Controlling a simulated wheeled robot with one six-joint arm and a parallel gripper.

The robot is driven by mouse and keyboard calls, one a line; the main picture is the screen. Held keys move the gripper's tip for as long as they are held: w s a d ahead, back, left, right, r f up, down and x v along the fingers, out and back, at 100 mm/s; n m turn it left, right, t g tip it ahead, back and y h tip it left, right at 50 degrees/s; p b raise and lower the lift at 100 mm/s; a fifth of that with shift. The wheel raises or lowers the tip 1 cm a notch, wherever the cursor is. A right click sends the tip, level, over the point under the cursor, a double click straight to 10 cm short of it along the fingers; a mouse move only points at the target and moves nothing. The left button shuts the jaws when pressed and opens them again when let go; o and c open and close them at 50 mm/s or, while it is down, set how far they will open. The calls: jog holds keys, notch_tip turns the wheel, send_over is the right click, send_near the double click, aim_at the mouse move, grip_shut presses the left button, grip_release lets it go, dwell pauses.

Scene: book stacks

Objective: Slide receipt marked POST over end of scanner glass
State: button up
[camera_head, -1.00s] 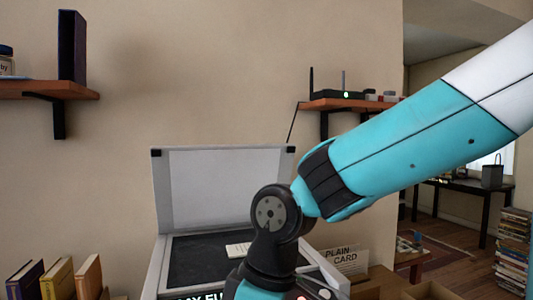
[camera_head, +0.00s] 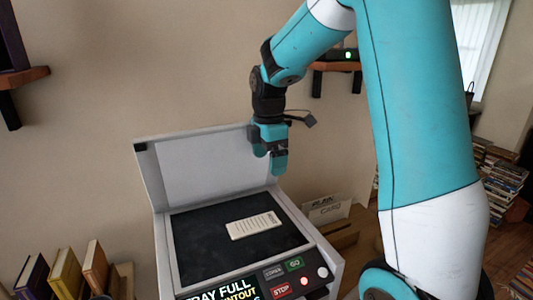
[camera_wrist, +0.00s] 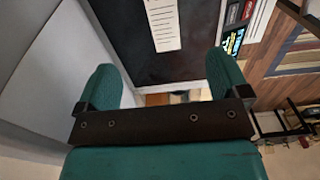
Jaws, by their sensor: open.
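The receipt (camera_head: 254,225) is a small white slip with faint print lines, lying on the right half of the dark scanner glass (camera_head: 200,250). No POST mark can be read on it. It also shows in the wrist view (camera_wrist: 163,22) at the top. The scanner's pale lid (camera_head: 195,165) stands open behind the glass. My gripper (camera_head: 271,163) points down in front of the lid's right part, above and behind the receipt, apart from it. In the wrist view its two teal fingers (camera_wrist: 164,78) are spread with nothing between them.
The scanner's front panel (camera_head: 245,285) has a lit screen, buttons and a TRAY FULL message. Books (camera_head: 65,275) stand at the left. A card sign (camera_head: 328,208) stands right of the scanner. A shelf (camera_head: 335,66) with a router is on the wall behind.

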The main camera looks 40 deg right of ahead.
aim_at(268, 219)
jog(key=shift+f, duration=0.1)
notch_tip(268, 219, down, 17)
jog(key=shift+a+f+p, duration=0.1)
jog(key=shift+f+p, duration=0.05)
jog(key=shift+p, duration=1.1)
jog(key=c, duration=1)
